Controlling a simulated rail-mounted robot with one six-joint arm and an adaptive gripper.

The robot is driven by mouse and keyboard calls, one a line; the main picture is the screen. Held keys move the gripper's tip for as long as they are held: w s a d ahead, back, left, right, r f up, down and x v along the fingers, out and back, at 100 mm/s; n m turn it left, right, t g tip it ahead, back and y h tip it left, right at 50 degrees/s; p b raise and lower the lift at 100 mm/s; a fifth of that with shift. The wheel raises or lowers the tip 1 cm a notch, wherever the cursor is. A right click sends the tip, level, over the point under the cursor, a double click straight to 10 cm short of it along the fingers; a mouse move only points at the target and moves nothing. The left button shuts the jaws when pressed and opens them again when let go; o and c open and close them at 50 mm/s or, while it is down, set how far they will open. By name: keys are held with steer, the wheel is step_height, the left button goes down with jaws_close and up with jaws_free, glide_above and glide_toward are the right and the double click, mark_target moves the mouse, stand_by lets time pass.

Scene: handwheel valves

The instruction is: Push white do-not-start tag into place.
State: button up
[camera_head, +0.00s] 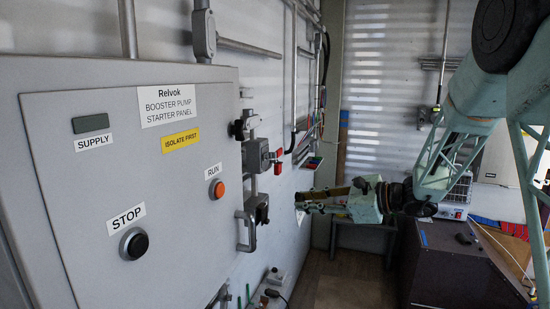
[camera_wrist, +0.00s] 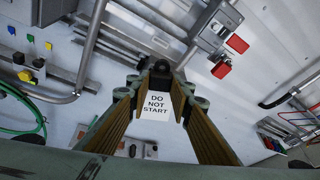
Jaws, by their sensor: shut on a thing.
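The white tag (camera_wrist: 157,104) reads "DO NOT START" and shows in the wrist view between the fingers. My gripper (camera_wrist: 160,84) is shut on the tag near its top edge, by a small black block at the fingertips. In the head view my gripper (camera_head: 300,202) reaches left toward the wall, to the right of the starter panel (camera_head: 60,185). The tag is hard to make out in the head view. Whether the tag or black block touches the wall behind it, I cannot tell.
Red padlocks (camera_wrist: 237,44) hang on a grey switch box right of the fingertips in the wrist view. Grey pipes (camera_wrist: 95,45) run along the wall. Black and red tools (camera_wrist: 275,140) are at lower right. A dark cabinet (camera_head: 455,265) stands right in the head view.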

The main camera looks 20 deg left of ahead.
steer(key=s+a+r+n+p, duration=0.1)
steer(key=s+a+r, duration=0.1)
steer(key=a+r, duration=0.2)
steer(key=s+a+r+n+g+p, duration=0.1)
steer(key=a+r, duration=0.4)
steer(key=r, duration=0.4)
steer(key=shift+s+a+r+y, duration=0.2)
steer(key=shift+s+r+y, duration=0.1)
steer(key=shift+s+r, duration=0.1)
steer(key=shift+b, duration=0.3)
steer(key=shift+w+a+b, duration=0.15)
steer(key=shift+a+b, duration=0.1)
steer(key=shift+a, duration=1.15)
steer(key=shift+w+a+b, duration=0.15)
steer(key=shift+a+b, duration=0.05)
steer(key=shift+a, duration=1.2)
steer(key=shift+w+a+b, duration=0.2)
steer(key=shift+a+b, duration=0.1)
steer(key=shift+a, duration=1.95)
steer(key=o, duration=0.9)
steer(key=shift+o, duration=0.2)
steer(key=shift+d, duration=0.1)
